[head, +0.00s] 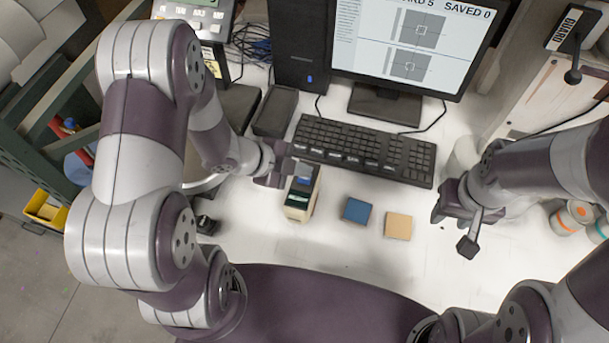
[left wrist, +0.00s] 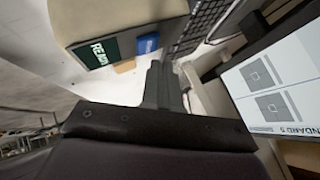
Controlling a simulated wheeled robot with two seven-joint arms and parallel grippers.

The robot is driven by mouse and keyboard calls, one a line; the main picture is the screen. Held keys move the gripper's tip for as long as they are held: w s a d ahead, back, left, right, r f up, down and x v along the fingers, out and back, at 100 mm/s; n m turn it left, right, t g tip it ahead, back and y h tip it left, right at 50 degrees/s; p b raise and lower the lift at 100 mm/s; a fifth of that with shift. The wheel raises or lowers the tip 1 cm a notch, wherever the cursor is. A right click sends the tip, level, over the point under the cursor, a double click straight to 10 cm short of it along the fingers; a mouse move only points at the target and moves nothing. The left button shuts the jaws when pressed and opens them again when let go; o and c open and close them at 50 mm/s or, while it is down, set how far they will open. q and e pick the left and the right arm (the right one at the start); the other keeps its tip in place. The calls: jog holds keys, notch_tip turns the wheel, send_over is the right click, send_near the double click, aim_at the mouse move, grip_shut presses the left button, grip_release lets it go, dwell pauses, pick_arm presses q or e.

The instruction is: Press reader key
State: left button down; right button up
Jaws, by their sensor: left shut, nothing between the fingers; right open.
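The reader (head: 298,208) is a small beige and dark box on the white table, left of centre, just in front of the keyboard. In the left wrist view the reader (left wrist: 120,17) is close, and its green screen shows letters like "READY". My left gripper (head: 284,164) is shut and empty at the reader's far end; whether it touches is unclear. Its closed fingers (left wrist: 157,82) also show beside the reader in the left wrist view. My right gripper (head: 455,228) is open and empty over the table on the right.
The keyboard (head: 365,150) lies behind the reader, with the monitor (head: 410,45) beyond it. A blue block (head: 356,210) and a tan block (head: 398,226) sit right of the reader. Round containers (head: 572,217) stand at far right. The table's front middle is clear.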

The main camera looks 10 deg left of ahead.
aim_at(301, 180)
pick_arm(q)
jog(key=shift+f, duration=0.1)
jog(key=shift+f+b, duration=0.3)
jog(key=shift+f, duration=0.05)
jog(key=shift+f+b, duration=0.3)
jog(key=shift+f, duration=0.05)
dwell(0.7)
jog(key=shift+r, duration=0.1)
jog(key=shift+r+p, duration=0.7)
jog(key=shift+p, duration=0.15)
notch_tip(301, 180, up, 5)
jog(key=p, duration=0.5)
jog(key=shift+r, duration=0.1)
